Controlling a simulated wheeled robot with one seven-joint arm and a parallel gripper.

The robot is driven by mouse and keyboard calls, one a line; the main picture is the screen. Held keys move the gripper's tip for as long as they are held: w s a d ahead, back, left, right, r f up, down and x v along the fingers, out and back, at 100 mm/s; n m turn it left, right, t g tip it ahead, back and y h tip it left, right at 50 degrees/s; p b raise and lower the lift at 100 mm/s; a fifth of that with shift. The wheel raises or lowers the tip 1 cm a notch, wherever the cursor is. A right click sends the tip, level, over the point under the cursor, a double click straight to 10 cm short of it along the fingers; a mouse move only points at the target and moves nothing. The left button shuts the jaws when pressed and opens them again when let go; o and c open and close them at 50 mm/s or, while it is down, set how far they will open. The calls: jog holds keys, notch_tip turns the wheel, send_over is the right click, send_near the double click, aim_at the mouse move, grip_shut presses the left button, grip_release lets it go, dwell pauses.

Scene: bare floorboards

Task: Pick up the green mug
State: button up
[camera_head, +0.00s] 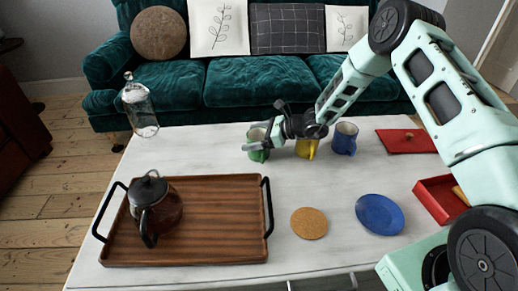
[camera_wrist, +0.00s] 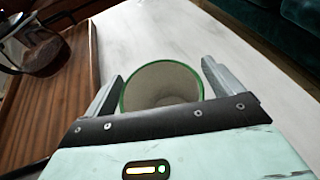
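The green mug (camera_head: 258,155) stands upright near the back edge of the white table, partly hidden by my gripper (camera_head: 261,141). In the wrist view, the mug's green rim and pale, empty inside (camera_wrist: 160,88) show between the two fingers of my gripper (camera_wrist: 163,70). The fingers are spread apart, one on each side of the mug. The left finger looks close to the rim, and a small gap shows at the right finger. I cannot tell whether either finger touches it.
A yellow mug (camera_head: 306,150) and a blue mug (camera_head: 344,138) stand just right of the green mug. A wooden tray (camera_head: 225,225) with a teapot (camera_head: 156,205) lies front left.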

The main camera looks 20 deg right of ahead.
jog(key=c, duration=1.1)
jog(key=shift+r, duration=0.1)
